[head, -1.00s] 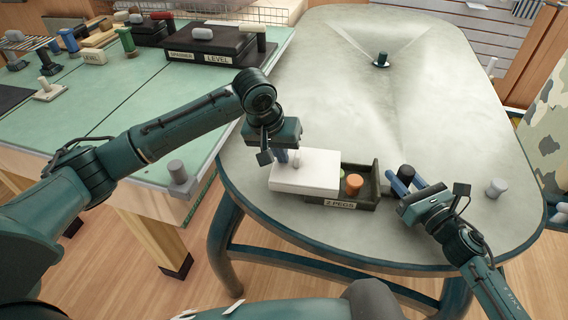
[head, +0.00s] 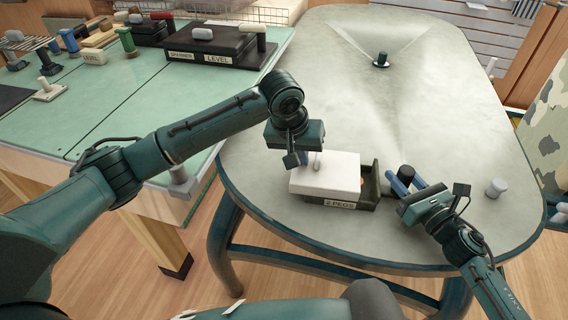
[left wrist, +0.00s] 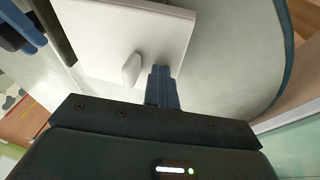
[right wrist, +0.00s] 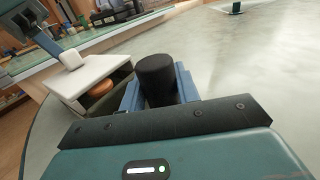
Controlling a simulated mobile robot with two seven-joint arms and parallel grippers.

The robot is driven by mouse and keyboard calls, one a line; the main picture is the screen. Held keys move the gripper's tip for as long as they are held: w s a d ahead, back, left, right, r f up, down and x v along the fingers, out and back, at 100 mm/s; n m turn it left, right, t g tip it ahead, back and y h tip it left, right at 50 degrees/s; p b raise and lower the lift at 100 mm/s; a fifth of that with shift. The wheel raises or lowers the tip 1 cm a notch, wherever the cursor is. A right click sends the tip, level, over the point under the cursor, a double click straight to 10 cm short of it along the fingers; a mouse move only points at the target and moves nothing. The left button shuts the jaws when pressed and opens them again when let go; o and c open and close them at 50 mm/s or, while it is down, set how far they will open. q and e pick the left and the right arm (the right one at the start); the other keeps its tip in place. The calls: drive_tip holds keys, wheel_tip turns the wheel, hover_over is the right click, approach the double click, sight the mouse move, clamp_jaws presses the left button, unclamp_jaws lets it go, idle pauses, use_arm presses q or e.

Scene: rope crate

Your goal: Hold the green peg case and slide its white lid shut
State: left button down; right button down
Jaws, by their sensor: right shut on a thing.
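The green peg case (head: 366,203), marked "2 PEGS", lies on the grey table. Its white lid (head: 335,175) covers most of it, leaving a gap at the right end. In the right wrist view, an orange peg (right wrist: 102,88) shows under the lid's edge. My left gripper (head: 302,160) is shut and empty, its fingertips at the left side of the lid's white knob (left wrist: 132,68); whether they touch is unclear. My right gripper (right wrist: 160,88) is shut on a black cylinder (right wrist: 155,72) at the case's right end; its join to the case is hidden.
A grey-white peg (head: 496,187) stands on the table to the right. A dark green peg (head: 382,60) stands far back. The green workbench (head: 130,130) adjoins at left, with several tools. The middle of the table is clear.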

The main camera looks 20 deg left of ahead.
sight(318, 154)
use_arm(q)
drive_tip(key=shift+d+f, duration=0.3)
drive_tip(key=shift+d, duration=0.5)
drive_tip(key=shift+d+f, duration=0.25)
drive_tip(key=shift+d, duration=0.55)
drive_tip(key=shift+a, duration=0.2)
drive_tip(key=shift+r, duration=0.15)
drive_tip(key=shift+w+r, duration=0.2)
drive_tip(key=shift+r, duration=1.65)
drive_tip(key=shift+a+r, duration=0.2)
drive_tip(key=shift+r, duration=0.7)
drive_tip(key=shift+a+r, duration=0.2)
drive_tip(key=shift+r, duration=0.7)
